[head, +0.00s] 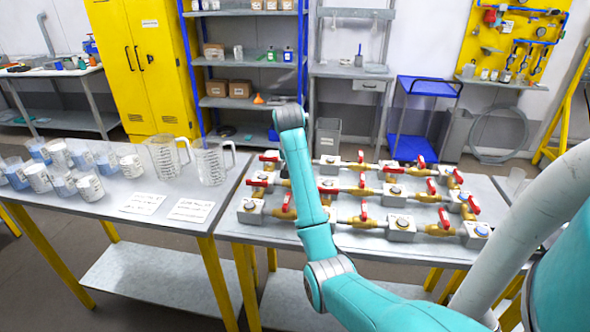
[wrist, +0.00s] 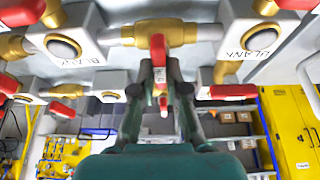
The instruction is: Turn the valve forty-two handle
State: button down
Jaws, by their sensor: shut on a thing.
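In the wrist view my gripper (wrist: 160,72) is shut on a red valve handle (wrist: 158,46), with one dark finger on each side of it. The handle stands crosswise to its brass valve body (wrist: 180,32), which lies along a grey pipe between two white blocks. The visible blocks beside it read "BLANK"; no number forty-two is readable, so I cannot tell which valve this is by label. In the head view my teal arm reaches over the valve table, and my gripper is hidden behind it.
Several other red-handled brass valves (head: 364,212) and white blocks (head: 399,228) crowd the grey table (head: 350,243) around my arm. A table on the left holds beakers and two clear jugs (head: 213,160). Shelves, a yellow cabinet (head: 150,70) and a blue cart (head: 408,148) stand behind.

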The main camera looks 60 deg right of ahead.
jog(key=c, duration=1.2)
grip_release()
